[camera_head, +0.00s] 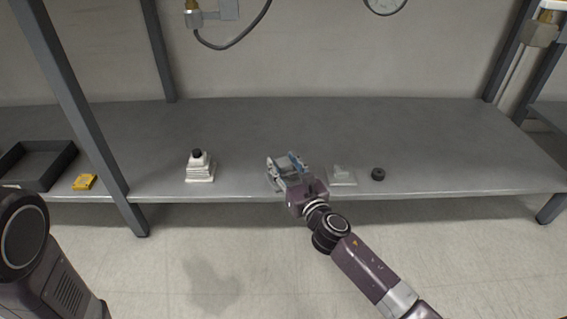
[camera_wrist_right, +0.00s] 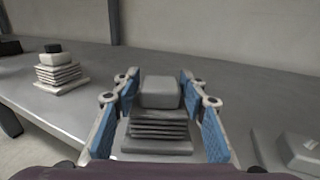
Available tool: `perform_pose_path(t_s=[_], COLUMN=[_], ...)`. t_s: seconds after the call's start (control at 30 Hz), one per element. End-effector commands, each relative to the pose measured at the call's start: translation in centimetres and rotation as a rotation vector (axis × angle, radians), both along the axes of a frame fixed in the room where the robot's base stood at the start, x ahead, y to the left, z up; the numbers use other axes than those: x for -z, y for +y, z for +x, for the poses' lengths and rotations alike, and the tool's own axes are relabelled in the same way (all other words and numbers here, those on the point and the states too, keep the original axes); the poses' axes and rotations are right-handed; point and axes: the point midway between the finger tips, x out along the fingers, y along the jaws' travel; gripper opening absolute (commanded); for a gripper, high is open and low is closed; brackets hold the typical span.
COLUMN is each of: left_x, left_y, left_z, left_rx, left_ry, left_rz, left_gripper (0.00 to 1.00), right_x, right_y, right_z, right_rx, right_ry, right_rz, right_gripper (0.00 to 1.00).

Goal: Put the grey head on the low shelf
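A grey block (camera_wrist_right: 160,92), which looks like the grey head, sits on top of a ribbed grey stack (camera_wrist_right: 158,128) between the fingers of my right gripper in the right wrist view. My right gripper (camera_head: 279,166) is at the front part of the grey shelf (camera_head: 330,125). Its blue-padded fingers (camera_wrist_right: 160,100) are open on both sides of the block, with narrow gaps visible. In the head view the gripper mostly hides the block and stack. My left gripper is out of view; only part of my left arm shows at lower left.
A white ribbed stack with a black top (camera_head: 200,172) stands to the left. A pale grey piece on a flat base (camera_head: 342,176) and a black round part (camera_head: 378,174) lie to the right. A yellow part (camera_head: 84,182) and a dark tray (camera_head: 62,160) are at far left, near a post (camera_head: 82,110).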

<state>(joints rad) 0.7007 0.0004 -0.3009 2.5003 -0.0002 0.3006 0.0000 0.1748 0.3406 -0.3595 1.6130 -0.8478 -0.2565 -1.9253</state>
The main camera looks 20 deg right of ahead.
Motion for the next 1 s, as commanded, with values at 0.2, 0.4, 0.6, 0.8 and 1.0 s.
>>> perform_pose_path(t_s=[0.2, 0.4, 0.6, 0.8, 1.0], left_x=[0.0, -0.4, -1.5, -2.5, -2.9], left_y=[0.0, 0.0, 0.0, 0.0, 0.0], left_z=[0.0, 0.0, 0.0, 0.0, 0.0], left_rx=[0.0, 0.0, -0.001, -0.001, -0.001], left_ry=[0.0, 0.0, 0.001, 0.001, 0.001], left_rz=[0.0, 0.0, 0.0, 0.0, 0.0], left_gripper=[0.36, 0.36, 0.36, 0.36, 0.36], right_x=[0.0, -0.3, -0.4, -0.3, -0.2], right_y=[0.0, 0.0, -0.3, -0.7, -1.1], right_z=[0.0, -0.2, -2.9, -6.9, -10.1], right_rx=[0.0, 0.0, -0.001, -0.001, 0.0], right_ry=[0.0, 0.001, 0.004, 0.004, 0.002], right_rz=[0.0, 0.001, 0.003, 0.004, 0.004], right_gripper=[0.48, 0.48, 0.48, 0.48, 0.48])
